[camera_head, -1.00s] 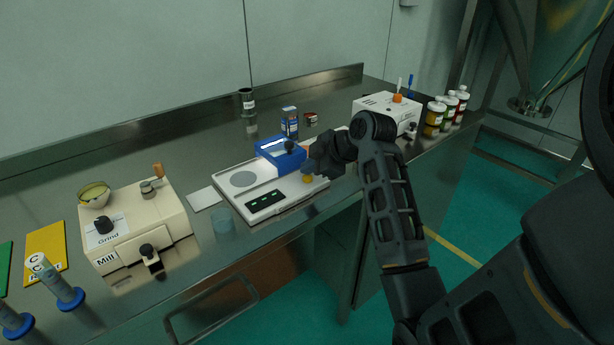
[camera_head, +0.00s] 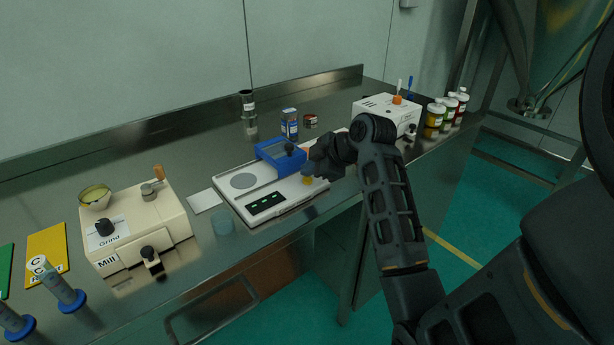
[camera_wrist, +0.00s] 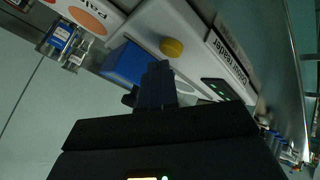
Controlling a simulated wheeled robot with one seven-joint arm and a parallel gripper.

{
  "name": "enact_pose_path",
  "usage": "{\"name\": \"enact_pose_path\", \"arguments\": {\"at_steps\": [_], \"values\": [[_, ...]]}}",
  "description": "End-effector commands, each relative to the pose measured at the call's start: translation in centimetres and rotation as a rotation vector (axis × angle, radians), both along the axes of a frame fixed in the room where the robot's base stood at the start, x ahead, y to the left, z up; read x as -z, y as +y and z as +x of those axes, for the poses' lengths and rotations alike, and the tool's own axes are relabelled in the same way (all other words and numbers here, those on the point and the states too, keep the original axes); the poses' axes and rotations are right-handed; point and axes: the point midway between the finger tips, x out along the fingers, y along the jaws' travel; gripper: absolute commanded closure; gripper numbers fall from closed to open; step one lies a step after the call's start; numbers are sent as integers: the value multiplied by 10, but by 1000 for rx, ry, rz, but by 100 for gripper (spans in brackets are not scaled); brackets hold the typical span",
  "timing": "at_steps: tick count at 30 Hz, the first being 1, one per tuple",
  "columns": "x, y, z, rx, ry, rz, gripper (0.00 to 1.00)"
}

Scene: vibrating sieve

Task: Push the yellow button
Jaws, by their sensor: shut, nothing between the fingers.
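In the wrist view the yellow button (camera_wrist: 172,47) is a round knob on the pale panel, just beyond the fingertips. My gripper (camera_head: 312,170) is shut and empty, close beside and above the button in the head view. In the wrist view my gripper (camera_wrist: 155,72) shows its closed fingers pointing at the button. A small gap seems to show between them; I cannot tell whether they touch.
A mill (camera_head: 140,228) stands to the left. A white device (camera_head: 388,110) and several bottles (camera_head: 448,112) stand to the right.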

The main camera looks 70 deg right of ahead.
Motion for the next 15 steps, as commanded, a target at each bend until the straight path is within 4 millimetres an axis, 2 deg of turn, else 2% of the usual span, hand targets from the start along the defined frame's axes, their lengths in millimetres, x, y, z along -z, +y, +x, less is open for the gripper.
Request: {"name": "enact_pose_path", "arguments": {"at_steps": [8, 15], "values": [[-3, 0, 0, 1, 0, -1, 100], [-24, 0, 0, -1, -1, -1, 100]]}}
